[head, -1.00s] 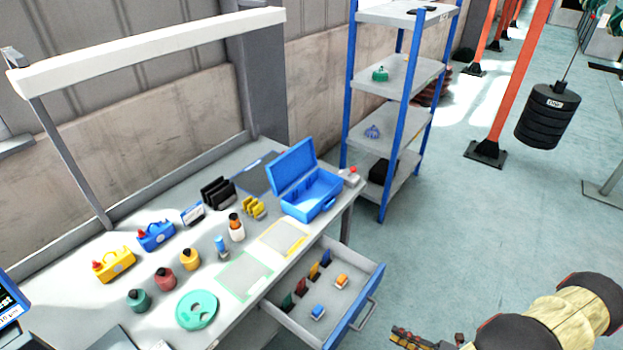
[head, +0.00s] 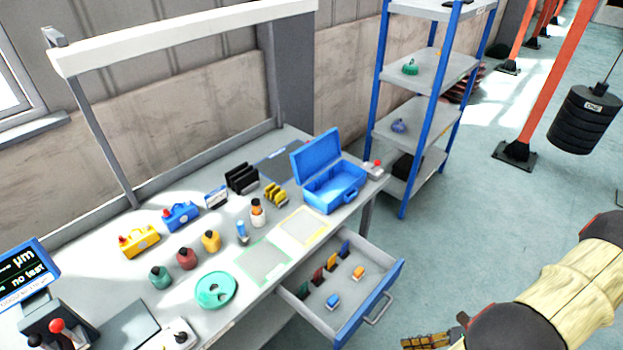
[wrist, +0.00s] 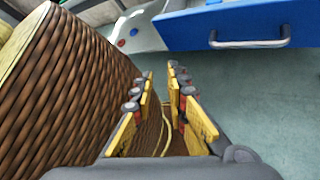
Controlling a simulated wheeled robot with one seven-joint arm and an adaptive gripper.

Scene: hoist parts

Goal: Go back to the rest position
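My gripper (wrist: 162,76) shows in the wrist view as two yellow-padded fingers with a clear gap between them. It is open, and I see nothing held between the fingertips. In the head view only a small part of it shows at the bottom edge, right of the open drawer (head: 374,318). My arm (head: 560,298) reaches in from the lower right, bent over the floor and clear of the workbench.
A brown woven, rounded thing (wrist: 75,95) stands close on the gripper's left. The drawer's blue front (wrist: 225,25) is ahead. The bench (head: 225,325) holds bottles, an open blue case (head: 335,190) and a green disc (head: 216,290). Shelves (head: 425,130) and a hanging black weight (head: 583,120) stand beyond.

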